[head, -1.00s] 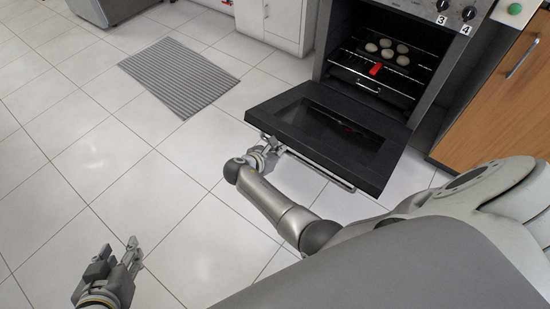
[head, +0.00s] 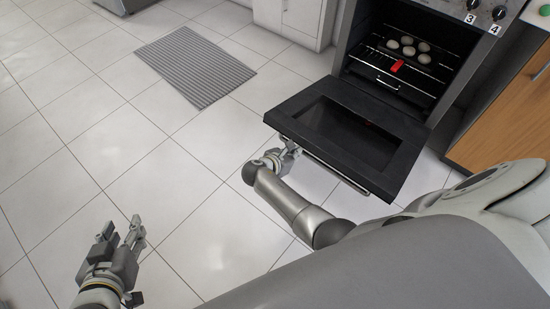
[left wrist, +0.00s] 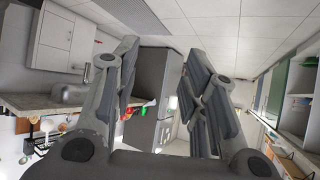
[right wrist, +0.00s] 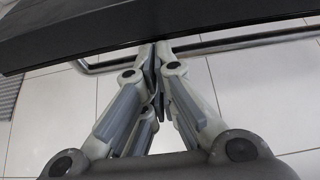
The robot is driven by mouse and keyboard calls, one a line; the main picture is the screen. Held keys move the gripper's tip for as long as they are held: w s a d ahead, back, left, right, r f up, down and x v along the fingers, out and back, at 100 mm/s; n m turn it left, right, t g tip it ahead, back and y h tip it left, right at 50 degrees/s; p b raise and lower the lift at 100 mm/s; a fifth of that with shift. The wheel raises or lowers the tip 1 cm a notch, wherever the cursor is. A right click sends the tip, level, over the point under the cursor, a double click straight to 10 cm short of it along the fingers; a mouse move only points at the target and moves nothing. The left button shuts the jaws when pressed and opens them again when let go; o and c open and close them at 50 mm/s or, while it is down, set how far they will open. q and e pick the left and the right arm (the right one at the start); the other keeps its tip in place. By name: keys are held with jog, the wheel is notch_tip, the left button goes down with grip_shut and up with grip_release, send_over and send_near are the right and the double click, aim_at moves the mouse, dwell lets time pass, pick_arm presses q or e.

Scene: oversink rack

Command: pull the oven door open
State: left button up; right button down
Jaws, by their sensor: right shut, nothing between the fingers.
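The oven door (head: 402,168) is folded far down in front of the oven and looks close to level; the cavity (head: 395,55) is exposed. The door's bar handle (head: 338,172) runs along its outer edge. My right gripper (head: 290,148) is shut and empty near the left end of the handle. In the right wrist view its fingertips (right wrist: 158,48) meet at the handle bar (right wrist: 255,40), under the dark door edge (right wrist: 110,28); whether they touch it is unclear. My left gripper (head: 122,230) is open and empty above the floor, far from the door.
Inside the oven, a dark tray holds several round pale items (head: 408,40), and a red object (head: 397,66) sits at the rack's front. A wooden cabinet (head: 510,110) stands right of the oven. A striped mat (head: 195,65) lies on clear tiled floor to the left.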

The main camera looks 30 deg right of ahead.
pick_arm(q)
jog(key=s+a+f+g+y+p, duration=0.1)
jog(key=s+f+g+p, duration=0.1)
jog(key=s, duration=0.4)
jog(key=s+a+f+g+y+p, duration=0.1)
jog(key=s+a+f+g+p, duration=0.1)
jog(key=s+g, duration=0.3)
jog(key=shift+s+a, duration=0.3)
jog(key=shift+s, duration=0.6)
pick_arm(e)
jog(key=d+r+v, duration=0.1)
jog(key=v, duration=0.8)
pick_arm(q)
jog(key=shift+f, duration=0.15)
pick_arm(e)
jog(key=shift+a+r, duration=0.1)
